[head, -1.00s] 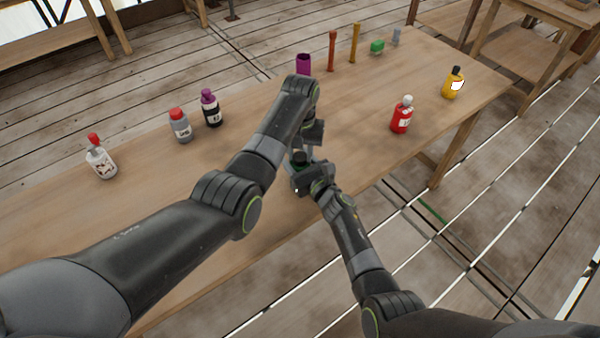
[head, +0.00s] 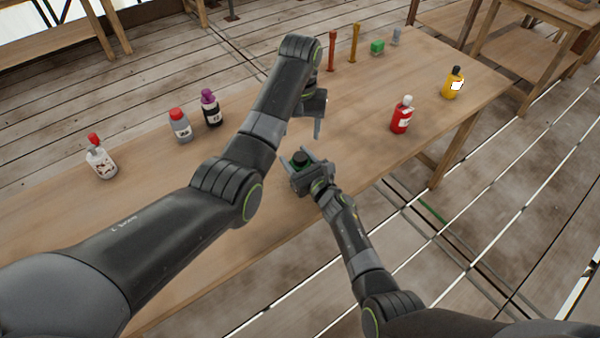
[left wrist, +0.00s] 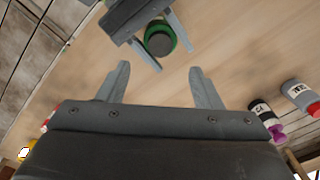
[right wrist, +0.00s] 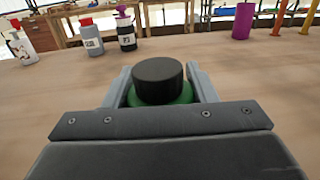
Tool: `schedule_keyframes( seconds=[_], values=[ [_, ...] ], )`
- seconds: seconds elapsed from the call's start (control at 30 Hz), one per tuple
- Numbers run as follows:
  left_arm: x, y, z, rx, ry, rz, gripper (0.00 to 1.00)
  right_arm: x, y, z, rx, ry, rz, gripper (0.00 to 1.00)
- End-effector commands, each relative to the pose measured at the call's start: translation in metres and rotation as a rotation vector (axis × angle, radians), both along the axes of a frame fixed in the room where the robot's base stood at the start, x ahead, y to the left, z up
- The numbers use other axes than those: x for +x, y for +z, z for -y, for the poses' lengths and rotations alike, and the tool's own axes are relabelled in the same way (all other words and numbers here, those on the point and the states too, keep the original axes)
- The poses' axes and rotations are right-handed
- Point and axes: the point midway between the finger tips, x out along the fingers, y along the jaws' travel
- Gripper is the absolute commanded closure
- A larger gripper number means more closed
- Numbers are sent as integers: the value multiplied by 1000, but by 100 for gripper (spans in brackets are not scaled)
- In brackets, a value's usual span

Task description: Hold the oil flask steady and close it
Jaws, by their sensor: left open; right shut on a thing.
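The oil flask is green (right wrist: 145,100) with a black cap (right wrist: 158,78) on its top, and it stands upright in the right wrist view. Its cap also shows in the head view (head: 300,158) and from above in the left wrist view (left wrist: 159,43). My right gripper (head: 305,163) is shut on the flask, one finger on each side below the cap. My left gripper (head: 307,118) is open and empty, above and beyond the flask, apart from the cap. Whether the cap is fully tight I cannot tell. The flask's lower part is hidden.
On the wooden table (head: 370,120), a white bottle (head: 101,160), a grey bottle (head: 180,125) and a black-and-purple bottle (head: 210,108) stand left. A red bottle (head: 401,116) and yellow bottle (head: 453,84) stand right. A purple cup (right wrist: 242,20) stands farther back. Table around the flask is clear.

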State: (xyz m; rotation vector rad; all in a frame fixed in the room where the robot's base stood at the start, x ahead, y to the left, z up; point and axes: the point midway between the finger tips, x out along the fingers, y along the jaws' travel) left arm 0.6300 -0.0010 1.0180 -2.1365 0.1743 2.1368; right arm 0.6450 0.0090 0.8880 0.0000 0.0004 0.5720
Motion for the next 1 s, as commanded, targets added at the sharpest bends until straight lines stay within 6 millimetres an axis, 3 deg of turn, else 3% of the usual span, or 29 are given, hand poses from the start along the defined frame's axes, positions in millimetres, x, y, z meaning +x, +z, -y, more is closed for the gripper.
schedule_keyframes(
  seconds=[0.2, 0.57, 0.6, 0.77, 1.0],
  values=[
    [0, 28, 0, 1, 1, 1, 41, 0, 0, 0, 0, 0, 0, 100],
    [0, 33, 0, 0, 1, -1, 41, 0, 0, 0, 0, 0, 0, 100],
    [0, 33, 0, 0, 1, -1, 41, 0, 0, 0, 0, 0, 0, 45],
    [0, 32, 0, 0, 1, -1, 41, 0, 0, 0, 0, 0, 0, 24],
    [0, 32, 0, 0, 1, -1, 41, 0, 0, 0, 0, 0, 0, 23]
  ],
)
